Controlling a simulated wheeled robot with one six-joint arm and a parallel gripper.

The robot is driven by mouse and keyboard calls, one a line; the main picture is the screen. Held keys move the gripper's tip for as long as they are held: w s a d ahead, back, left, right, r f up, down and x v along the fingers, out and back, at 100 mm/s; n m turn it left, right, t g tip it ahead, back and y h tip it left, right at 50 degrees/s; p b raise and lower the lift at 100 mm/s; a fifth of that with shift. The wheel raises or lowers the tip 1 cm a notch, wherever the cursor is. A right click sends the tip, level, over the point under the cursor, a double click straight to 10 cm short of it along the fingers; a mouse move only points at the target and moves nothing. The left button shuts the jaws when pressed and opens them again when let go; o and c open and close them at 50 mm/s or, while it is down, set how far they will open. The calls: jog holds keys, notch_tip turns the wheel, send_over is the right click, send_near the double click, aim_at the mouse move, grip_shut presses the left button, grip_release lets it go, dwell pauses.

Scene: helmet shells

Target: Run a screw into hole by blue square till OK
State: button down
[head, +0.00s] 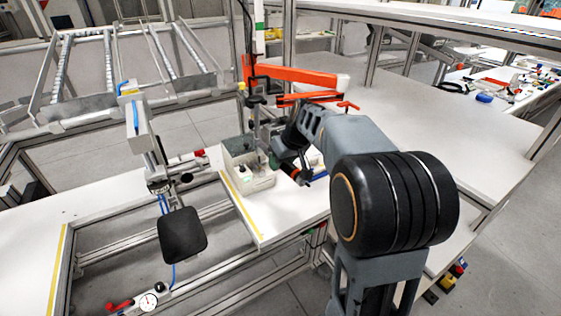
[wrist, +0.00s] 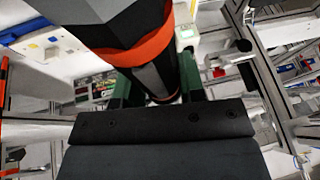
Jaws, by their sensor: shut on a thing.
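My gripper (wrist: 152,88) has its green fingers closed around a dark, thick, cylindrical tool (wrist: 125,25) with an orange ring, which looks like a screwdriver. In the head view my gripper (head: 290,150) is over the white workbench (head: 285,212), just right of a grey-green box. The tool's dark lower end with an orange band (head: 297,175) shows below it. A small blue mark (wrist: 53,40) lies on a pale surface at upper left in the wrist view; I cannot tell whether it is the blue square. The screw, the hole and any OK signal are not discernible.
The grey-green box (head: 245,165) stands close left of my gripper. An orange beam (head: 305,76) crosses above it. A dark pad (head: 182,235) on a stand is over the open frame at left. The white table at right (head: 445,125) is largely clear.

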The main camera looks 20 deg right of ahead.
jog(key=shift+f+b, duration=0.4)
jog(key=shift+f, duration=0.1)
jog(key=shift+f+b, duration=0.3)
jog(key=shift+f, duration=0.3)
dwell(0.6)
jog(key=shift+r+p, duration=2.05)
jog(key=shift+r, duration=1.05)
jog(key=shift+f, duration=0.1)
jog(key=d, duration=0.9)
jog(key=shift+s, duration=0.4)
jog(key=shift+d, duration=0.1)
